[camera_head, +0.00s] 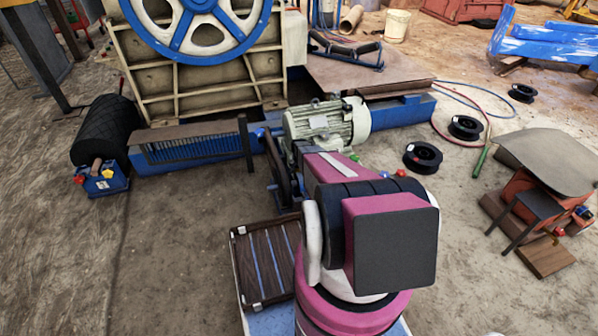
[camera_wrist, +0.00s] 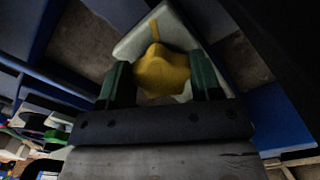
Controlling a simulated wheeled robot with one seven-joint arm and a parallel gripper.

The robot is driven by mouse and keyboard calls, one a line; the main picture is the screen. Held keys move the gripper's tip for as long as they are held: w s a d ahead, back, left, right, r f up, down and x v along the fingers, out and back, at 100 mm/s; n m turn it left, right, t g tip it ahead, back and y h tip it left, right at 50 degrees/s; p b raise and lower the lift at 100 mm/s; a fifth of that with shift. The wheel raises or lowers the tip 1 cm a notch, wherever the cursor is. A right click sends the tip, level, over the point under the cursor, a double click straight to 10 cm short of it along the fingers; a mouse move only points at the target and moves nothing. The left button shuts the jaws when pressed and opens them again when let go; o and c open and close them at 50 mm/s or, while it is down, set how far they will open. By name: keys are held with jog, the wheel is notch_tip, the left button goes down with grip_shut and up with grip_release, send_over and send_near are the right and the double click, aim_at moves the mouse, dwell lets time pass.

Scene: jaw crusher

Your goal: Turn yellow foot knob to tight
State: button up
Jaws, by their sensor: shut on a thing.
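The yellow knob (camera_wrist: 163,72) fills the middle of the wrist view. It is lobed and sits on a pale plate (camera_wrist: 133,44). A short yellow mark (camera_wrist: 155,29) shows on that plate beyond the knob. My gripper (camera_wrist: 162,82) has its two green fingers on either side of the knob and is shut on it. In the head view, my arm covers the gripper and this knob, close to the grey-green motor (camera_head: 318,121).
The motor stands on a blue frame (camera_head: 402,113) beside a large blue flywheel (camera_head: 203,28). A slatted brown panel (camera_head: 265,262) lies left of my arm. Black spools (camera_head: 422,157) and a draped table (camera_head: 552,156) stand right. Open ground lies at left.

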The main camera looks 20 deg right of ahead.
jog(key=o, duration=0.9)
jog(key=shift+r, duration=0.1)
notch_tip(320, 180, up, 11)
jog(key=shift+f, duration=0.2)
